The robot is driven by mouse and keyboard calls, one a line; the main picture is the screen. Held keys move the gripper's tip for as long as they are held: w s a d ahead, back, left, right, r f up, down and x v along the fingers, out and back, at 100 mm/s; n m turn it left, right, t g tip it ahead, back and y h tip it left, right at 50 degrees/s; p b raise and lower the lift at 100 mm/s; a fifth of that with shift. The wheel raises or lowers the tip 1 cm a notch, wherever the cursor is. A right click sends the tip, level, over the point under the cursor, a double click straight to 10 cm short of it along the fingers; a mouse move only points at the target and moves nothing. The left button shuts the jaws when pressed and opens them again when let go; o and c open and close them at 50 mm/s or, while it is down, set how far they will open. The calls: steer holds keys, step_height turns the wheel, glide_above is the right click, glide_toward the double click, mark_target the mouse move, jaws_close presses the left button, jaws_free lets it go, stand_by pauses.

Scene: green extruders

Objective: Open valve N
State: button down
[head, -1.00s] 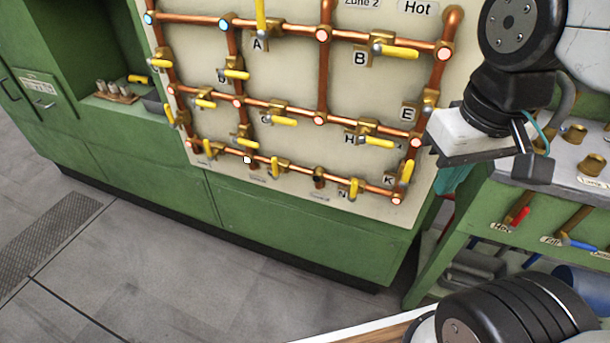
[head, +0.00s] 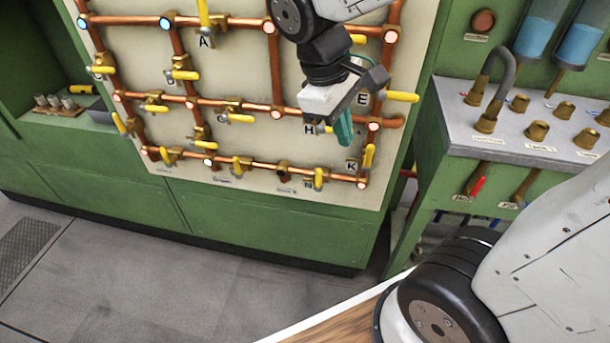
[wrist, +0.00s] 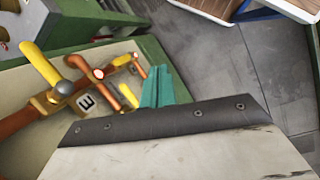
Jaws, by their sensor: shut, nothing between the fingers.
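Valve N has a yellow handle (head: 319,179) on the bottom copper pipe of the pipe panel, near its right end. The handle stands roughly upright, across the pipe, with its label N (head: 308,184) just left of it. My gripper (head: 344,128) has teal fingers, shut and empty. It hangs in front of the panel between labels H and K, above and slightly right of valve N in the head view. The fingers (wrist: 157,88) also show in the wrist view, apart from the handles there. I cannot pick out valve N in the wrist view.
Valve E's yellow handle (head: 403,97) juts right beside my gripper. Valve K's handle (head: 369,157) is close below right. A green workbench (head: 450,150) with brass fittings stands to the right. The grey floor (head: 200,270) before the panel is clear.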

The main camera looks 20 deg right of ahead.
steer(key=w+a+f+n+h, duration=0.5)
steer(key=w+a+f+n, duration=0.6)
steer(key=f, duration=0.4)
steer(key=shift+w+a+t+h, duration=0.4)
steer(key=shift+w+a, duration=0.45)
steer(key=shift+w, duration=0.05)
glide_toward(319, 179)
steer(key=shift+a+f+x, duration=0.4)
steer(key=shift+f+x, duration=0.05)
steer(key=shift+x, duration=2.75)
steer(key=shift+w, duration=0.4)
